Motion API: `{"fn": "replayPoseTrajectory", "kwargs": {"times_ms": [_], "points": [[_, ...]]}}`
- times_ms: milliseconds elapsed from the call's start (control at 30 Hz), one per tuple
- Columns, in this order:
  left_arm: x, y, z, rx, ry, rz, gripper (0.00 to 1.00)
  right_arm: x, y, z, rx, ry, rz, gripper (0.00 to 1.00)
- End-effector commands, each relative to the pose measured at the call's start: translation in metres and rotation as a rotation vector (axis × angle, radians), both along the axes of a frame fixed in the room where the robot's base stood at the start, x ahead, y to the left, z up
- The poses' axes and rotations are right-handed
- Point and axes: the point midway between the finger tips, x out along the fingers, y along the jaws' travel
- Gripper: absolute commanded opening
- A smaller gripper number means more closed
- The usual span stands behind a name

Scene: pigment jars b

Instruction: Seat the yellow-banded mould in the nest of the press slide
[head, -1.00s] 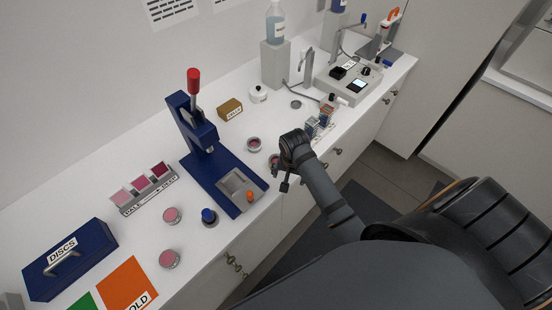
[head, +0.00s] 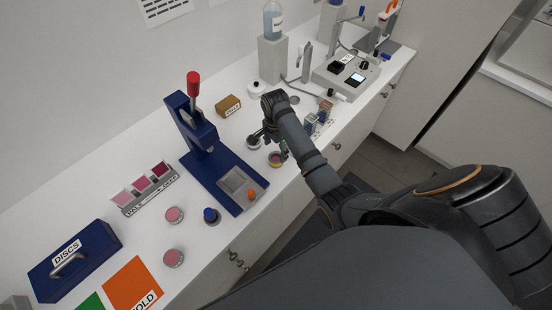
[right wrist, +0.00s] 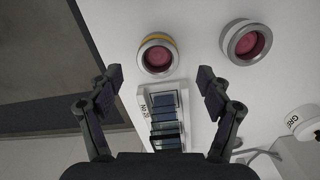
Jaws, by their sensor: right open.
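The yellow-banded mould (head: 275,160) stands on the white counter to the right of the press. In the right wrist view it is a metal ring with a yellow band and pink fill (right wrist: 157,55). My right gripper (head: 271,147) is open and empty above the counter by this mould; in the right wrist view the mould lies just beyond the fingertips (right wrist: 160,78), between their lines. The blue press (head: 192,125) has a red lever. Its slide, with a grey square nest (head: 236,183) and an orange knob (head: 252,195), is drawn toward the counter front. The nest looks empty. My left gripper is not visible.
Another pink-filled mould (right wrist: 246,43) stands beside the yellow-banded one. A white labelled jar (head: 256,89) and a brown block (head: 228,106) stand behind. Pink moulds (head: 174,215) and a blue-topped item (head: 211,215) are left of the slide.

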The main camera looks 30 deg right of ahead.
Motion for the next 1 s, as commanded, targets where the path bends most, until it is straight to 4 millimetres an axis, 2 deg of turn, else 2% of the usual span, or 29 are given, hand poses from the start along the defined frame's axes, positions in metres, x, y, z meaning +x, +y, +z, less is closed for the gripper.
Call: {"fn": "replayPoseTrajectory", "kwargs": {"times_ms": [167, 267, 400, 667, 1000], "points": [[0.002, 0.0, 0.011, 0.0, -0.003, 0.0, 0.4, -0.002, 0.001, -0.009, 0.0, 0.004, 0.001, 0.79], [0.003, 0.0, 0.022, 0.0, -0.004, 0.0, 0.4, -0.004, 0.001, -0.027, -0.001, 0.006, 0.001, 0.79], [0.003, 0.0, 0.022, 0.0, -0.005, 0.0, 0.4, -0.003, 0.001, -0.048, -0.001, 0.0, 0.001, 0.79], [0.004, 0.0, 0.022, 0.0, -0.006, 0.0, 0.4, -0.003, 0.001, -0.053, -0.001, -0.001, 0.002, 0.77], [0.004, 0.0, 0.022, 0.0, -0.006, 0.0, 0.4, -0.003, 0.001, -0.052, -0.001, -0.001, 0.001, 0.31]]}}
